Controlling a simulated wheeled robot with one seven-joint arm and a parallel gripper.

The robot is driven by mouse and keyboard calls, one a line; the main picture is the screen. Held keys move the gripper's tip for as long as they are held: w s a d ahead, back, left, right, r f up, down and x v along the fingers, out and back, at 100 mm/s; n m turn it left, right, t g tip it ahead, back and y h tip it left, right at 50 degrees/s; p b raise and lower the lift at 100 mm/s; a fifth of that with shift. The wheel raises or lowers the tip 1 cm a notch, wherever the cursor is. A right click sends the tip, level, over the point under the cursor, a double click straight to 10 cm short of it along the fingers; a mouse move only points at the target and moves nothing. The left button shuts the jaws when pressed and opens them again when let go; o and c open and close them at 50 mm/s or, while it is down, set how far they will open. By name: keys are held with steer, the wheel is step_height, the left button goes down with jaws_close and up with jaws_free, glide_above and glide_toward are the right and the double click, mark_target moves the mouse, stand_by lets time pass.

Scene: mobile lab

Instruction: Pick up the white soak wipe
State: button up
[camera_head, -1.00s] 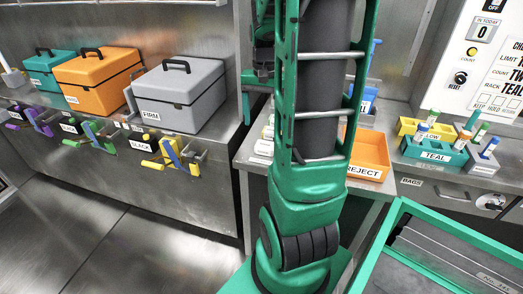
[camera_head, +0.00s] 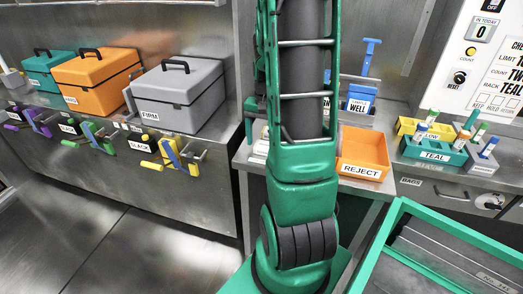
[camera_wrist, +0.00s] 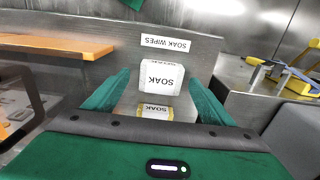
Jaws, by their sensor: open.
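In the wrist view, a white wipe packet (camera_wrist: 160,78) marked SOAK stands in front of a grey metal panel with a SOAK WIPES label (camera_wrist: 165,42). A second, smaller-looking packet (camera_wrist: 155,111) marked SOAK, with yellowish edges, shows closer to the camera. My gripper (camera_wrist: 160,82) is open, with one green finger at each side of the white packet in the picture. Nothing is seen held. I cannot tell whether the fingers touch the packet.
In the head view, the orange REJECT bin (camera_head: 364,153), blue sample well (camera_head: 361,97) and teal rack (camera_head: 434,149) stand on the right bench. The grey FIRM box (camera_head: 179,94) is on the left bench. A green-rimmed tray (camera_head: 398,209) is at front right.

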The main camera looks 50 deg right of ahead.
steer(key=shift+f, duration=0.85)
steer(key=c, duration=1.1)
steer(key=shift+c, duration=0.2)
steer(key=shift+r, duration=0.4)
steer(key=r, duration=0.3)
steer(key=shift+a+r, duration=0.25)
steer(key=shift+r, duration=0.15)
steer(key=s+a+r, duration=0.6)
steer(key=a, duration=0.3)
steer(key=shift+a+r, duration=0.2)
steer(key=shift+s, duration=0.1)
